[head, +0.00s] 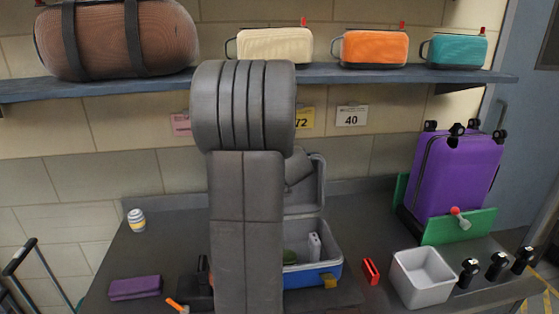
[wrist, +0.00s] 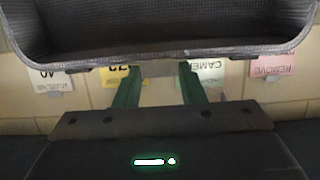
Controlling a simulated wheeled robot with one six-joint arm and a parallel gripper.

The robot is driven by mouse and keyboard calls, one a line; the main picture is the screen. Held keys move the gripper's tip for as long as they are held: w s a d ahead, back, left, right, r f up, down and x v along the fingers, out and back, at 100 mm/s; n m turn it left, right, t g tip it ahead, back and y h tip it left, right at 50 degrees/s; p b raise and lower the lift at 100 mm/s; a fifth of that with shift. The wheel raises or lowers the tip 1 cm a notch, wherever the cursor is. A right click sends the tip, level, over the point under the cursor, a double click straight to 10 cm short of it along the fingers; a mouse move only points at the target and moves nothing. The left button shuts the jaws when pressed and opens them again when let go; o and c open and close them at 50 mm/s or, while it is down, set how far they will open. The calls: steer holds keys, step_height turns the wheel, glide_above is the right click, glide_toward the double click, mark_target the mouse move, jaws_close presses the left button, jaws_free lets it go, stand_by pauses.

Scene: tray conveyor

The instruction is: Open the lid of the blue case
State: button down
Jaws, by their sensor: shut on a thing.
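The blue case (head: 325,272) stands on the counter behind my arm, which hides its left part. Its lid (head: 306,201) is raised and stands about upright at the back, grey on the inside. The case holds a white item (head: 314,245) and a green item (head: 289,257). A yellow latch (head: 330,282) shows on its front. In the wrist view the lid (wrist: 165,22) fills the top, and the green fingers of my gripper (wrist: 160,69) reach its rim. My gripper is shut on the lid. In the head view my arm mostly hides this contact.
A white bin (head: 424,297), a red item (head: 371,271) and several black objects stand to the right. A purple suitcase (head: 456,178) stands at the back right. A purple pouch (head: 135,288) and a can (head: 136,220) are left. A shelf (head: 345,75) with bags runs above.

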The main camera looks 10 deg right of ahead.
steer(key=s+t+b, duration=0.4)
steer(key=s+b, duration=0.5)
steer(key=b, duration=0.5)
steer(key=shift+s+f+t, duration=0.2)
steer(key=shift+f+t, duration=0.1)
steer(key=shift+f, duration=0.1)
steer(key=shift+b, duration=0.3)
steer(key=c, duration=0.9)
jaws_free()
steer(key=s, duration=0.4)
steer(key=s+f, duration=0.1)
steer(key=s, duration=0.8)
steer(key=shift+s+f+p, duration=0.25)
steer(key=shift+s+p, duration=0.1)
steer(key=shift+s, duration=0.05)
steer(key=w, duration=0.4)
steer(key=w+r, duration=0.1)
steer(key=w, duration=0.9)
steer(key=shift+r, duration=0.3)
